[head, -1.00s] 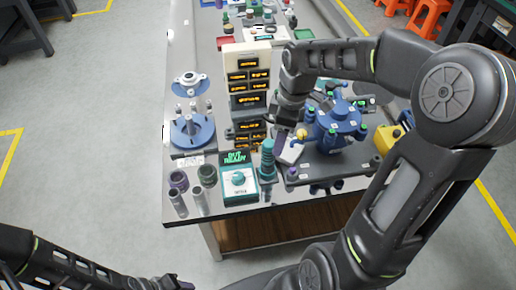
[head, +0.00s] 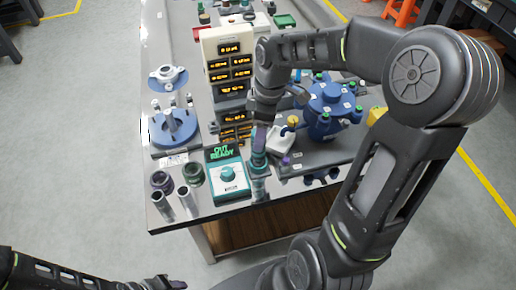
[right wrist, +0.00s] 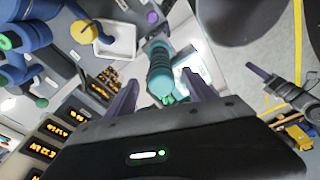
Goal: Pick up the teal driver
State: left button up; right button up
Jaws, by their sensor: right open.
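The teal driver (head: 258,187) stands upright near the front edge of the bench, to the right of a white and teal box with a green display. My right gripper (head: 259,150) is above it, pointing down, and hides its upper part in the head view. In the right wrist view the ribbed teal driver (right wrist: 160,72) lies between the two open fingers of the right gripper (right wrist: 161,82). I cannot tell whether either finger touches it. My left gripper (head: 168,284) is low at the bottom of the head view, away from the bench; its jaw opening is unclear.
The display box (head: 228,181) and dark rings with metal cylinders (head: 188,202) stand left of the driver. A blue multi-port fixture (head: 328,108) on a dark plate is to the right. A white tray (head: 280,140) and a panel of orange readouts (head: 230,60) are behind.

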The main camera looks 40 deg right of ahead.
jog(key=shift+a+f, duration=0.1)
jog(key=shift+f, duration=1.1)
jog(key=shift+w+a+f+p, duration=0.15)
jog(key=shift+f+p, duration=0.1)
jog(key=shift+f, duration=1.1)
jog(key=shift+w+a+f+p, duration=0.1)
jog(key=shift+a+f+p, duration=0.1)
jog(key=shift+f, duration=1.1)
jog(key=shift+c, duration=0.5)
grip_shut()
jog(key=shift+r, duration=0.1)
